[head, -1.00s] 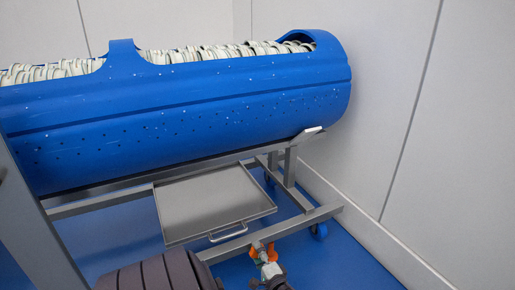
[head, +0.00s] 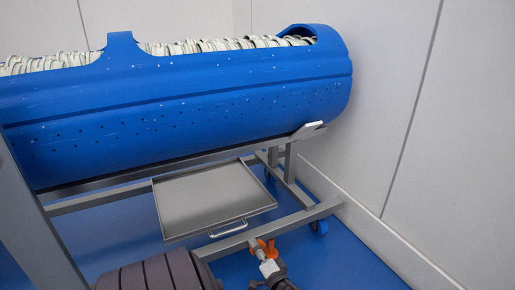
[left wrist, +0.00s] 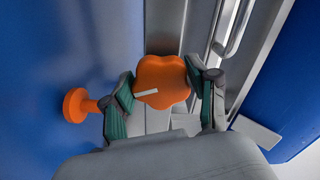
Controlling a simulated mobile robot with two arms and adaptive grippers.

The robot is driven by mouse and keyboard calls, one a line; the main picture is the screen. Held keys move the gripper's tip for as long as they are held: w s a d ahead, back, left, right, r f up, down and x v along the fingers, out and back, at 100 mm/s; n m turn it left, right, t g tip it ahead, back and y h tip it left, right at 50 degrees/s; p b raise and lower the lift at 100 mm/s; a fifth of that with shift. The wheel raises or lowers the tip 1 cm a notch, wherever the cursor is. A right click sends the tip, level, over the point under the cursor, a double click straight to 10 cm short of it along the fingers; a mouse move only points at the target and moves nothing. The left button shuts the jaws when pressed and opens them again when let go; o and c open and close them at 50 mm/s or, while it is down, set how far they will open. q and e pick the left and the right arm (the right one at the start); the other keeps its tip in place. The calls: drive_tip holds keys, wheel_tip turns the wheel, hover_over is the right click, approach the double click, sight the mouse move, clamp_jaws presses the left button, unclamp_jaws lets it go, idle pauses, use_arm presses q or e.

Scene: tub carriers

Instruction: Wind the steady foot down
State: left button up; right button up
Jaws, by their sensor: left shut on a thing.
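The orange lobed knob of the steady foot (left wrist: 162,82) sits between the fingers of my left gripper (left wrist: 164,98) in the left wrist view. A pale bar mark lies slanted on the knob's face. My left gripper is shut on it from both sides. An orange disc on a short stem (left wrist: 76,105), seemingly the foot, shows to the left of the knob against the blue floor. In the head view my left gripper (head: 268,264) is at the bottom, at the trolley frame's front rail, with orange parts (head: 269,248) around its tip. My right gripper is out of view.
A blue perforated tub (head: 180,110) full of pale ringed items rests on the grey trolley frame (head: 275,230). A metal tray (head: 210,200) with a handle hangs below the tub. Blue floor is clear at lower right.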

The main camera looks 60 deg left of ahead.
use_arm(q)
drive_tip(key=shift+f, duration=0.1)
drive_tip(key=o, duration=1.2)
drive_tip(key=shift+c, duration=0.2)
drive_tip(key=shift+d, duration=0.15)
drive_tip(key=d, duration=0.7)
drive_tip(key=shift+s+d, duration=0.15)
drive_tip(key=shift+s, duration=0.05)
